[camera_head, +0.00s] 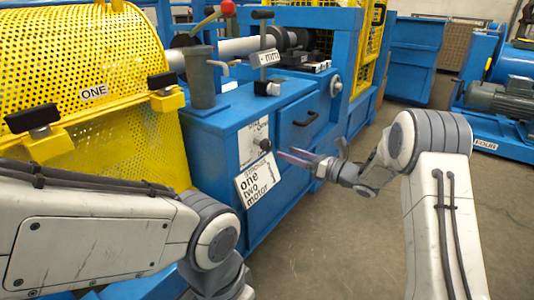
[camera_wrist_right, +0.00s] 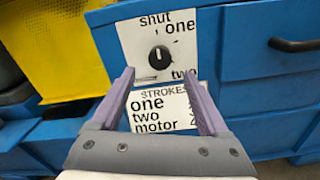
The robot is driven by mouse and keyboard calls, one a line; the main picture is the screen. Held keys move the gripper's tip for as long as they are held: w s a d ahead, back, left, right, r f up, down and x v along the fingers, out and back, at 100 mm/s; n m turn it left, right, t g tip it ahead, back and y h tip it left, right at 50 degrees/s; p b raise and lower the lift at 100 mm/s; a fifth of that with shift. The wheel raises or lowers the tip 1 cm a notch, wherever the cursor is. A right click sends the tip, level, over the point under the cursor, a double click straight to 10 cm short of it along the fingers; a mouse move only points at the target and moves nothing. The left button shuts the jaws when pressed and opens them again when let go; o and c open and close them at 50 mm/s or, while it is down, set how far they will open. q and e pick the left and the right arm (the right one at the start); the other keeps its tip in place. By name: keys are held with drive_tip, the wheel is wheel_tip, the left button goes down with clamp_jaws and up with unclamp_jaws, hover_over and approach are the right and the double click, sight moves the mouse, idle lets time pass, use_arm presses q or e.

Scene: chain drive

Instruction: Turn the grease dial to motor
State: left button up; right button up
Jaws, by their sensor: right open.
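The grease dial is a black round knob (camera_wrist_right: 159,57) on a white plate (camera_wrist_right: 130,32) on the front of the blue cabinet. In the wrist view the plate reads "shut" at the top, "one" at upper right and "two" at lower right. A light mark on the knob points roughly up, towards "shut". The knob also shows in the head view (camera_head: 265,144). My right gripper (camera_head: 290,156) is open and empty in front of the cabinet. In the wrist view its fingertips (camera_wrist_right: 160,76) are spread either side of the area just below the knob, apart from it. My left gripper is out of view.
A white "STROKES" sign (camera_wrist_right: 150,110) listing one, two, motor sits below the dial plate. A drawer handle (camera_head: 305,118) is to the right. A red-knobbed lever (camera_head: 228,8) and a yellow perforated guard (camera_head: 90,60) stand nearby.

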sight(270, 147)
drive_tip(key=b+x, duration=0.2)
drive_tip(key=x, duration=0.5)
drive_tip(key=shift+w+a+f, duration=0.15)
drive_tip(key=shift+a, duration=0.05)
drive_tip(key=shift+w+a, duration=0.4)
drive_tip(key=shift+a, duration=0.15)
clamp_jaws()
